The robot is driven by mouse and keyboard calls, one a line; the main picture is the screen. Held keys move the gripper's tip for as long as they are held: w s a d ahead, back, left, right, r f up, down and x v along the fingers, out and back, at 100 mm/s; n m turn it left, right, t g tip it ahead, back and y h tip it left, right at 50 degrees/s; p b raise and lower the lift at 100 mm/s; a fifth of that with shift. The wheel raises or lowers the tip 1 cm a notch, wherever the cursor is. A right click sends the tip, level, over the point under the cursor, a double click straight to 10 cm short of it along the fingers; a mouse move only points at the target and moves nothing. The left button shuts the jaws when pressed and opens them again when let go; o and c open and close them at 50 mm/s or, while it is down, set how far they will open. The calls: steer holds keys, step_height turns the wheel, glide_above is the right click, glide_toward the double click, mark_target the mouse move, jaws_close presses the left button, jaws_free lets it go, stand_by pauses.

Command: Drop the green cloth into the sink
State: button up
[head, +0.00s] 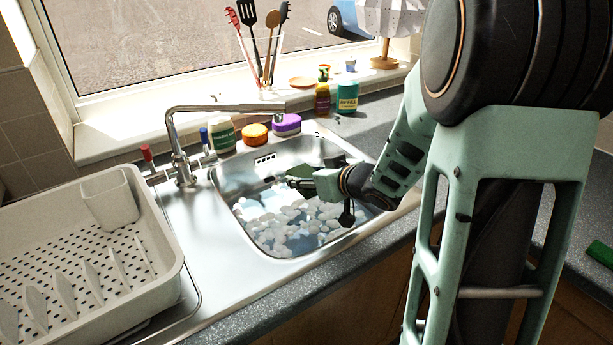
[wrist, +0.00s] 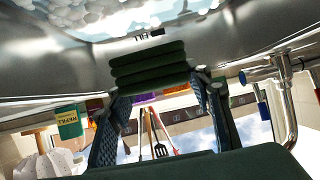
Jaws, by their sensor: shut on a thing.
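The green cloth (wrist: 150,65) is a dark folded stack in the wrist view, held between the two fingertips of my gripper (wrist: 158,84). In the head view my gripper (head: 290,181) reaches in from the right over the basin of the metal sink (head: 232,178), above the suds. The cloth is hard to tell from the dark gripper there. The sink holds water with white foam. Its wall also shows in the wrist view (wrist: 70,70). I cannot tell the exact gap between cloth and water.
A tap (head: 180,150) arches over the sink's back left. A dish rack (head: 60,235) stands at left. A green item (head: 600,253) lies on the right counter, cut by the frame.

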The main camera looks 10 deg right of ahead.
steer(key=o, duration=1.2)
steer(key=shift+o, duration=0.2)
steer(key=v, duration=1.2)
steer(key=shift+s, duration=0.1)
